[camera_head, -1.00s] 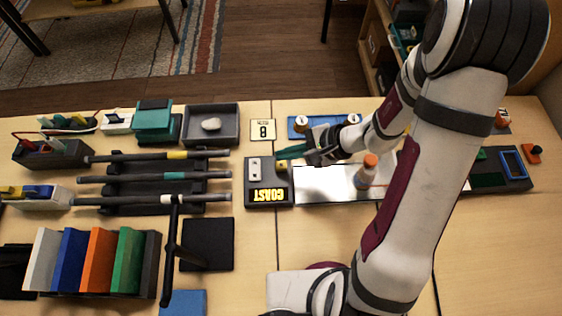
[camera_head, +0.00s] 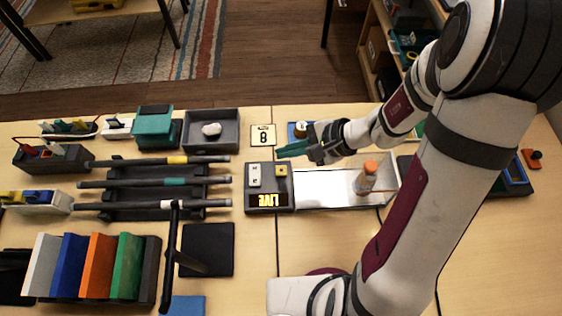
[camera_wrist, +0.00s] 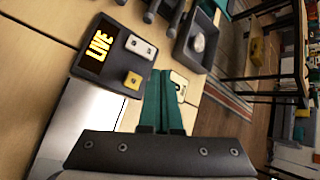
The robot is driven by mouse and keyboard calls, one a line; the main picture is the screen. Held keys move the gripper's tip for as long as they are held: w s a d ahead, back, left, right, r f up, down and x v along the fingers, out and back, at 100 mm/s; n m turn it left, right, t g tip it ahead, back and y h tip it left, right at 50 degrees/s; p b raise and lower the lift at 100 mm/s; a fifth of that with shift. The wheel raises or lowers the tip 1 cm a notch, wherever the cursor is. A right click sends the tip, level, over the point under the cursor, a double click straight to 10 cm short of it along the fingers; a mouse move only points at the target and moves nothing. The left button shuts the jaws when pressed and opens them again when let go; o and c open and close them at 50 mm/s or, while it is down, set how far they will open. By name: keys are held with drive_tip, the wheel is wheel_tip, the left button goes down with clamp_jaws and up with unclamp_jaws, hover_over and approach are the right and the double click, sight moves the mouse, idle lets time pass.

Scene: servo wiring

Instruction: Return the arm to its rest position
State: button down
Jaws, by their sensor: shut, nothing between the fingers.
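My gripper (camera_head: 288,151) is above the back end of the white tray, just right of the dark control box. Its teal fingers are shut together with nothing between them, as the wrist view shows (camera_wrist: 163,100). The dark control box (camera_head: 282,199) has a lit sign reading LIVE, a pale plate with two dots and a yellow button; it also shows in the wrist view (camera_wrist: 115,82). My arm spans the right side of the head view and hides part of the table there.
An orange-capped bottle (camera_head: 365,182) stands in the white tray (camera_head: 320,187). A card marked 8 (camera_head: 263,136) lies behind the box. To the left are a rack of dark rods (camera_head: 155,180), a grey bin (camera_head: 228,118) and coloured panels (camera_head: 97,262). Bare table lies at front centre.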

drive_tip(key=s+a+r+n+g, duration=0.2)
drive_tip(key=s+a+r+n, duration=0.1)
drive_tip(key=s+r, duration=0.3)
drive_tip(key=s+d+r+n+h, duration=0.2)
drive_tip(key=s+d+h, duration=0.1)
drive_tip(key=s, duration=0.3)
drive_tip(key=s+d+r+n+g+h, duration=0.1)
drive_tip(key=s+d+r+n+h, duration=0.1)
drive_tip(key=s, duration=0.4)
drive_tip(key=shift+s+d+r+h, duration=0.3)
drive_tip(key=shift+d+r+h, duration=0.25)
drive_tip(key=shift+d+h, duration=0.35)
drive_tip(key=shift+a, duration=0.1)
